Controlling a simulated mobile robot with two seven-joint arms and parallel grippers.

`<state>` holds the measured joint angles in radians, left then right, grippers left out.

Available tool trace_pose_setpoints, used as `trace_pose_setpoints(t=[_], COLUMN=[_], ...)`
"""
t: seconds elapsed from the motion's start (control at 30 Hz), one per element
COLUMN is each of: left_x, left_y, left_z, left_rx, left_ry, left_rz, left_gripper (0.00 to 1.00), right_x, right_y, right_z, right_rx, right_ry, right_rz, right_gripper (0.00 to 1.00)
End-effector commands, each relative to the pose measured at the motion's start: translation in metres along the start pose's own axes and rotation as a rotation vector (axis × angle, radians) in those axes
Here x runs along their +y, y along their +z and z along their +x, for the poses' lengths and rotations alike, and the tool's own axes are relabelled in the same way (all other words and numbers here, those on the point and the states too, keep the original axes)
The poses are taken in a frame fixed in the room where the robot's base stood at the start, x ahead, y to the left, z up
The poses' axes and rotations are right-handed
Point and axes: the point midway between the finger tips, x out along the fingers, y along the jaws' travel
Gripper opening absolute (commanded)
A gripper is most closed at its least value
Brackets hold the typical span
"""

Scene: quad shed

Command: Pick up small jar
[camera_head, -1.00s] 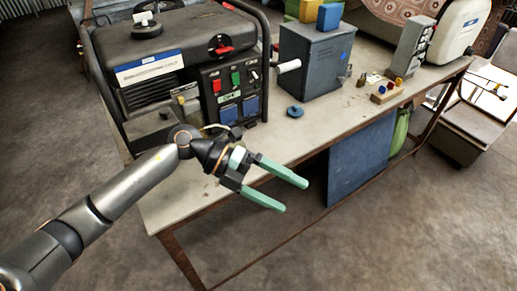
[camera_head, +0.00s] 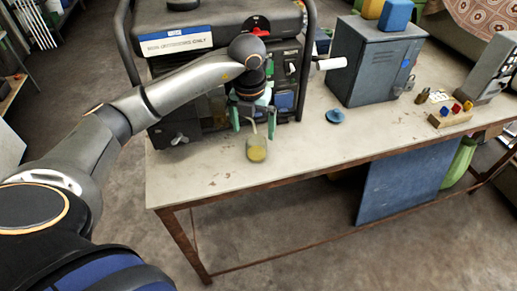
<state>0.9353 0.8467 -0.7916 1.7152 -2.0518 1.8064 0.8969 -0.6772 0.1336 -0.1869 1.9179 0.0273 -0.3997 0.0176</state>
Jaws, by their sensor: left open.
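The small jar (camera_head: 257,151) is clear glass with yellow contents. It stands on the table's left part, near the front edge, and a thin pale stick shape shows at its top. My left gripper (camera_head: 253,126) points down just behind and above the jar in the picture. Its two green fingers are spread apart with nothing held between them. I cannot tell whether a finger touches the jar. My right gripper is not in view.
The generator (camera_head: 178,42) stands close behind my left gripper. A grey metal box (camera_head: 368,62) and a blue round cap (camera_head: 335,116) are to the right. The table (camera_head: 215,178) is clear between jar and cap. A small block with coloured pieces (camera_head: 450,117) lies further right.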

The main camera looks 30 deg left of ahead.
Motion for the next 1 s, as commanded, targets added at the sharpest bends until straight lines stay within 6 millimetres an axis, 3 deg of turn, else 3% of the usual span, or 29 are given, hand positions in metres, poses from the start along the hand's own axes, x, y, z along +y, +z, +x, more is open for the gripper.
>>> trace_pose_setpoints(t=[0.6, 0.9, 1.0], left_x=[-0.006, -0.006, -0.006], left_y=[-0.004, -0.004, -0.004], left_z=[0.073, 0.077, 0.077], left_rx=[0.003, 0.0, 0.0], left_ry=[-0.002, -0.003, -0.003], left_rz=[0.001, 0.002, 0.002], left_gripper=[1.0, 1.0, 0.89], right_x=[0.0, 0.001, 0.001], right_y=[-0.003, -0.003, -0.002], right_z=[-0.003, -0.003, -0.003], right_rx=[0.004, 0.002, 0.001], right_ry=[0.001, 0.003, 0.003], right_rz=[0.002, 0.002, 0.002], right_gripper=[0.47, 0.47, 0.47])
